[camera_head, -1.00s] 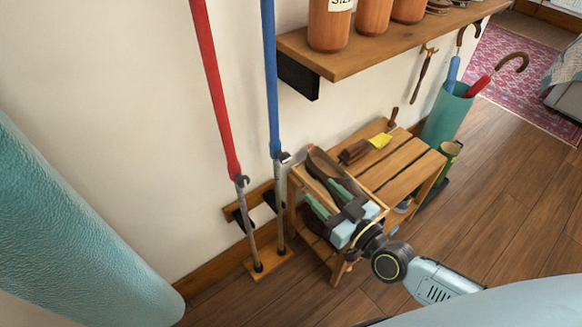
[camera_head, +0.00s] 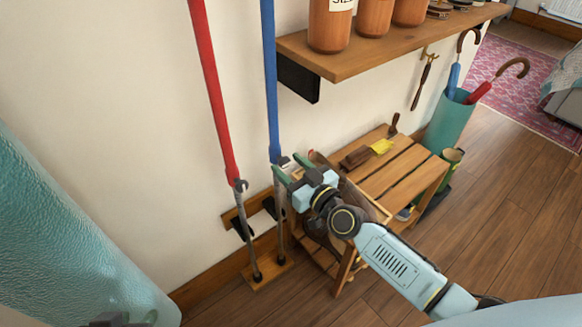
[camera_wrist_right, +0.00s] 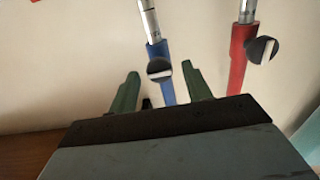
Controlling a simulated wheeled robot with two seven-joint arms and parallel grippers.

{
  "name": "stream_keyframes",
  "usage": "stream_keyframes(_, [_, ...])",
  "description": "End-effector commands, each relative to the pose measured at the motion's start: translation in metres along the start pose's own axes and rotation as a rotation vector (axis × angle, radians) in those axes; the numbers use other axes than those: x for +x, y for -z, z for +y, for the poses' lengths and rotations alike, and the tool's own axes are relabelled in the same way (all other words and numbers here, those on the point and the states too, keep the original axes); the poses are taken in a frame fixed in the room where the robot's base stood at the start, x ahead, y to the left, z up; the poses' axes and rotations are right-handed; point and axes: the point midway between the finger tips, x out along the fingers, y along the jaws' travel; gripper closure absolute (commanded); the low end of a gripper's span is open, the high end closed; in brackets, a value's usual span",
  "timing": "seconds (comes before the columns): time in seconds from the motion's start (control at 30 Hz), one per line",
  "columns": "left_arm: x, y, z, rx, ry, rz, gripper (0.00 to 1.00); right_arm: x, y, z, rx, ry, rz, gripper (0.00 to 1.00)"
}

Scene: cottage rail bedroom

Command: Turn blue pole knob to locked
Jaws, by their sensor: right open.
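The blue pole (camera_head: 269,80) stands upright against the wall, its blue upper tube meeting a grey lower tube at a dark collar. Its knob shows in the right wrist view (camera_wrist_right: 159,69) as a dark round cap with a pale stripe lying nearly level. My right gripper (camera_head: 292,167) is at the collar's height, its green fingers apart. In the wrist view the blue knob lies between and beyond the fingertips; I see no contact. A dark piece at the bottom left edge (camera_head: 120,319) seems to be my left gripper; its fingers are hidden.
The red pole (camera_head: 212,90) stands left of the blue one; its knob (camera_wrist_right: 262,49) has a tilted stripe. Both stand in a wooden rack (camera_head: 268,272). A slatted bench (camera_head: 400,178) with brushes is to the right, under a wall shelf (camera_head: 370,52). A teal umbrella holder (camera_head: 448,122) is beyond.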

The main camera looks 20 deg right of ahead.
Motion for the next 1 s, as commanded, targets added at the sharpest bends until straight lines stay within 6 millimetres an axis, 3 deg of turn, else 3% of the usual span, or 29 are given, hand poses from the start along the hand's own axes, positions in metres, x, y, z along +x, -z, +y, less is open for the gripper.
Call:
stream_keyframes(0.1, [0.0000, 0.0000, 0.0000, 0.000, 0.000, 0.000, 0.64, -0.0001, 0.0002, 0.0000, 0.000, 0.000, 0.000, 0.54])
stream_keyframes(0.43, [0.0000, -0.0001, -0.0001, 0.000, 0.000, -0.001, 0.64, -0.0003, 0.0002, 0.0000, 0.000, 0.000, 0.001, 0.95])
stream_keyframes(0.77, [-0.0002, -0.0011, -0.0002, 0.000, 0.000, -0.008, 0.64, -0.0004, 0.0002, 0.0001, 0.053, 0.000, 0.001, 0.95])
stream_keyframes(1.0, [-0.0007, -0.0033, -0.0004, 0.000, 0.001, -0.021, 0.64, -0.0003, 0.0002, 0.0004, 0.209, 0.001, 0.001, 0.95])
